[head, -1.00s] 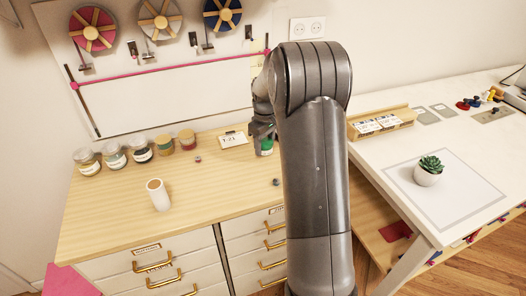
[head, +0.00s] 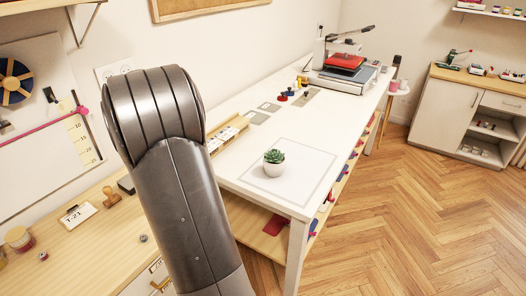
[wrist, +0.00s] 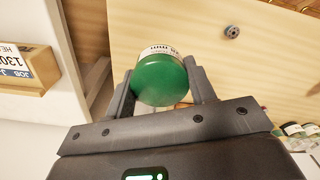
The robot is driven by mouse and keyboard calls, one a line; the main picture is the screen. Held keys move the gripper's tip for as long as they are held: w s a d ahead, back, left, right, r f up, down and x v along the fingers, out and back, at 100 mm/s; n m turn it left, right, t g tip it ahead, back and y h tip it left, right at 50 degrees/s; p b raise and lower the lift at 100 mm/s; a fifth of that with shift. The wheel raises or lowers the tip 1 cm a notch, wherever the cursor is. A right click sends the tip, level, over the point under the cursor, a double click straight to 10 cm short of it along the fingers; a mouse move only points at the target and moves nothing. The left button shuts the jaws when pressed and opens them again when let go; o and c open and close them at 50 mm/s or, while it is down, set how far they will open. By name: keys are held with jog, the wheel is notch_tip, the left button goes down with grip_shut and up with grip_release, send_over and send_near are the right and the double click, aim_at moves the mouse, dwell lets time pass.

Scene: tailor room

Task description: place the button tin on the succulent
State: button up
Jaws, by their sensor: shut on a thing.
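The button tin (wrist: 160,85) shows a round green lid and a white label with dark print in the wrist view. My gripper (wrist: 158,72) is shut on it, with one finger on each side. In the head view my arm hides both the gripper and the tin. The succulent (head: 274,157) is a small green rosette in a white pot. It stands upright inside a grey outlined square on the white table (head: 240,113), to the right of my arm. The succulent is not seen in the wrist view.
A wooden tray (head: 228,132) with labelled boxes sits on the white table's left side. A press (head: 345,65) stands at its far end. The wooden counter (head: 95,245) holds a T-21 card (head: 78,215), a stamp (head: 111,196) and a jar (head: 19,239). The table around the succulent is clear.

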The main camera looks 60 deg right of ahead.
jog(key=s+d+r+m, duration=0.1)
jog(key=s+d+r, duration=0.15)
jog(key=d, duration=0.35)
jog(key=s+d+r+m, duration=0.1)
jog(key=s+d+m, duration=0.1)
jog(key=s+d, duration=0.35)
jog(key=s+d+r+m, duration=0.3)
jog(key=s+d+r, duration=0.1)
jog(key=s+d, duration=0.7)
jog(key=s+d+r+m, duration=0.2)
jog(key=s+d+r, duration=0.2)
jog(key=s+d, duration=0.75)
send_over(275, 149)
notch_tip(275, 149, down, 7)
jog(key=shift+r, duration=0.15)
jog(key=shift+f, duration=2.05)
jog(key=o, duration=1)
jog(key=shift+f, duration=0.15)
